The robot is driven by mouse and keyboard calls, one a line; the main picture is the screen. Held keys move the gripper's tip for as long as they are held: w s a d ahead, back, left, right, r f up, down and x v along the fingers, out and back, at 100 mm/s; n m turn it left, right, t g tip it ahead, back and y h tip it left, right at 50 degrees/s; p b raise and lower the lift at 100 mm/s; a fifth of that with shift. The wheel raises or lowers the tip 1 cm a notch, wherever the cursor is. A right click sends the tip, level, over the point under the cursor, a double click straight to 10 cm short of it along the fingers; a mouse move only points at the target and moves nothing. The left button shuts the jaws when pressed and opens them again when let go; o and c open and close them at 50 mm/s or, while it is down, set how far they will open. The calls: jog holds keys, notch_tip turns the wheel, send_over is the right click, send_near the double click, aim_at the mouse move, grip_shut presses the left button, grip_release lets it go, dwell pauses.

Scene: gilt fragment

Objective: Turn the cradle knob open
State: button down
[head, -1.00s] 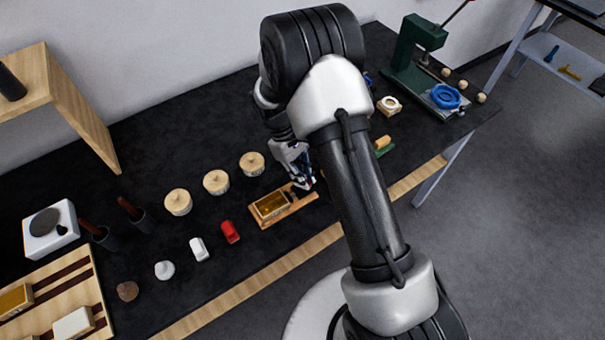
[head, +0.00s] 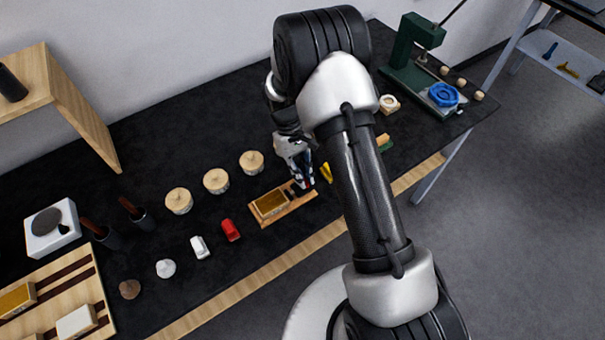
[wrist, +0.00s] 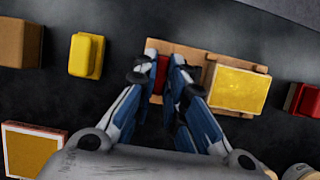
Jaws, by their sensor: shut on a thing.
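The cradle (head: 294,207) is a wooden board on the black bench, with a gilt piece (head: 270,203) in a raised frame at its left end. In the wrist view the cradle (wrist: 190,52) lies ahead, its gilt piece (wrist: 240,90) to the right of my fingers. A red knob (wrist: 161,75) stands on the cradle between my fingertips. My gripper (wrist: 162,70) is shut on the knob, one finger on each side. In the head view my gripper (head: 302,188) points down at the cradle's right end, hiding the knob; its turned angle cannot be told.
A red block (head: 231,230) and white block (head: 199,247) lie left of the cradle. Round wooden pots (head: 216,181) stand behind. A yellow block (wrist: 87,54) lies close beside the cradle. A green press (head: 415,60) stands at the far right.

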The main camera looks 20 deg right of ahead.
jog(key=c, duration=1.6)
grip_release()
jog(key=shift+c, duration=0.2)
jog(key=shift+r, duration=0.1)
jog(key=v, duration=1.1)
jog(key=shift+r, duration=0.4)
jog(key=shift+w, duration=0.1)
